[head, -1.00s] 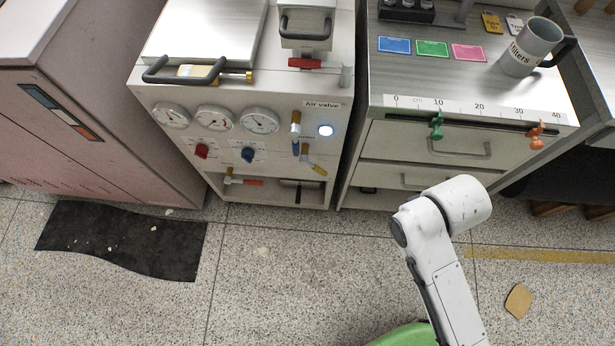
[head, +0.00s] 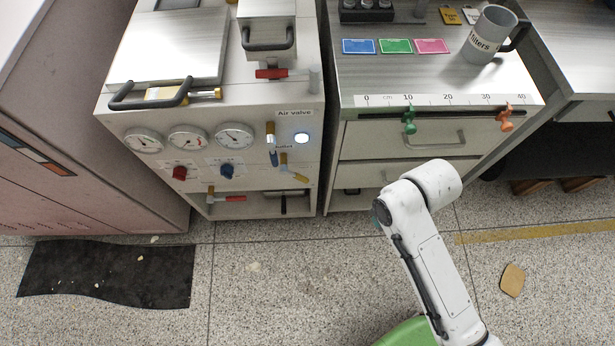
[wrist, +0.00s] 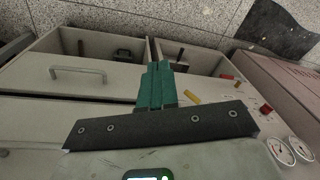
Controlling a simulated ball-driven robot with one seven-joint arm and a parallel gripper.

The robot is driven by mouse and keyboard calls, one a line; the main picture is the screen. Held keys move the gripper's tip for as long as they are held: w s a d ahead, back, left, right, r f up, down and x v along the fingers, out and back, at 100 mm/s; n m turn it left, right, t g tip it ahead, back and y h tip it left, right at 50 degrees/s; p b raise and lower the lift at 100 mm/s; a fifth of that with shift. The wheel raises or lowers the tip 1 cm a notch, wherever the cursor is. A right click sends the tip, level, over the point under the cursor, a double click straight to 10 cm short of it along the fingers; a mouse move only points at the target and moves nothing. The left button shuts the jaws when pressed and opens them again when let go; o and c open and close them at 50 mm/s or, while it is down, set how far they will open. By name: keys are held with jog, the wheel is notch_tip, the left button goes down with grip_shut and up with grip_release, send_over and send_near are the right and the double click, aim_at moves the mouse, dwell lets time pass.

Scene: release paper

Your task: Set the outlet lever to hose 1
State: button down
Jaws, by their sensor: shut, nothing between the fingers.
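The outlet lever (head: 293,172) is a small yellow handle low on the front of the white valve cabinet, under the Air valve label (head: 294,113). In the head view it slants down to the right. Its hose marks are too small to read. A yellow piece (wrist: 193,97), likely this lever, shows right of my fingers in the wrist view. My gripper (wrist: 155,66) has teal fingers, shut and empty, pointing away over the cabinet fronts. I see no contact with the lever.
Gauges (head: 188,138), a red knob (head: 179,173) and a blue knob (head: 227,171) sit left of the lever. A drawer unit (head: 385,139) with a green clip (head: 409,120) stands to the right.

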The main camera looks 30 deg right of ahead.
aim_at(305, 179)
jog(key=w+d+f+m+t+y+b, duration=0.1)
jog(key=w+d+f+m+t+y, duration=0.1)
jog(key=w, duration=0.5)
jog(key=w+d+f+m+t+y+b, duration=0.1)
jog(key=w+d+f+m+t+y, duration=0.1)
jog(key=w+f+m+t+y, duration=0.2)
jog(key=w+f, duration=0.1)
jog(key=w, duration=0.2)
jog(key=shift+w+d+y, duration=0.3)
jog(key=shift+w+y, duration=0.05)
jog(key=shift+y, duration=0.05)
jog(key=x, duration=1.4)
jog(key=shift+w+r, duration=0.1)
jog(key=shift+w, duration=0.05)
jog(key=shift+b, duration=0.4)
